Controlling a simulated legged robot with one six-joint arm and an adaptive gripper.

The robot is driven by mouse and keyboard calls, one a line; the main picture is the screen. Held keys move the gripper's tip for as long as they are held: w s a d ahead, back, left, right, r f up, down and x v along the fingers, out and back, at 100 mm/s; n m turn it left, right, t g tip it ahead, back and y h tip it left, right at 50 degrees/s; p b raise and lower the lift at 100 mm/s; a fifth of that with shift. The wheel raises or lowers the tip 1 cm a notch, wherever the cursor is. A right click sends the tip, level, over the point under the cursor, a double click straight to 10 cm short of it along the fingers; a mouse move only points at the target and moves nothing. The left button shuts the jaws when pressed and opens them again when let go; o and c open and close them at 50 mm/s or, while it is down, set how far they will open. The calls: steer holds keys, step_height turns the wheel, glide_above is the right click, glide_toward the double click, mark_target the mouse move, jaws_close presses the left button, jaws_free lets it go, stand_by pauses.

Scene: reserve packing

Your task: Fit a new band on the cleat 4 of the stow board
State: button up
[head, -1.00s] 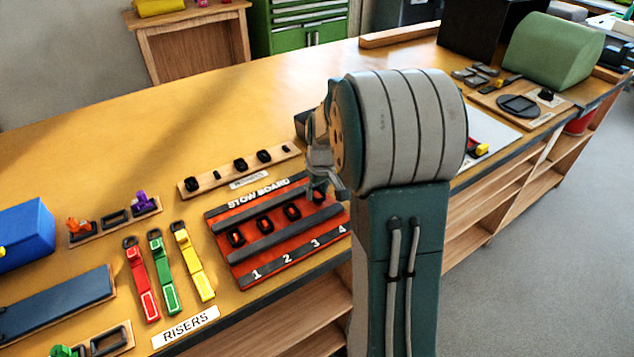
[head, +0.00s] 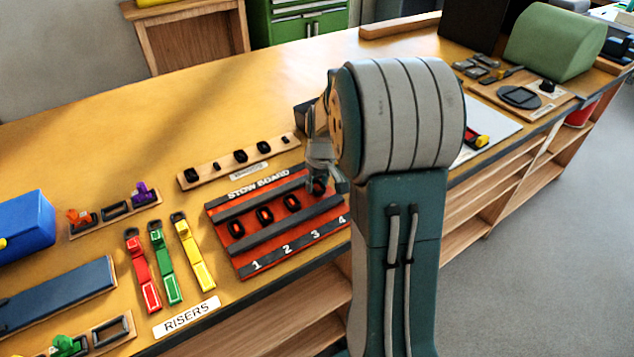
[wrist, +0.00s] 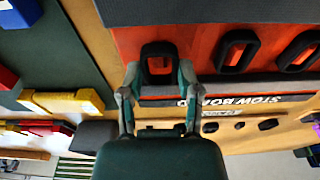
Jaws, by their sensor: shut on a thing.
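The stow board (head: 240,265) is an orange-red board with dark strips and the numbers 1 to 4 along its front. Black oval bands stand at cleat 1 (head: 236,228), cleat 2 (head: 264,215) and cleat 3 (head: 291,202). My gripper (head: 320,187) is at the board's right end, above 4, and hides much of cleat 4. In the wrist view my gripper (wrist: 159,72) is shut on a black band (wrist: 158,47), one finger on each side. Orange shows inside the band. I cannot tell whether it is seated around the cleat or just above it.
A wooden rack (head: 225,170) with several black pieces stands behind the board. Red, green and yellow risers (head: 195,255) lie to its left. A white sheet with a red-yellow item (head: 477,141) lies right of my arm.

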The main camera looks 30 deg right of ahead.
steer(key=shift+f, duration=0.55)
steer(key=o, duration=0.8)
steer(key=r, duration=0.4)
steer(key=s+r, duration=0.1)
steer(key=r, duration=0.6)
steer(key=shift+s+r, duration=0.35)
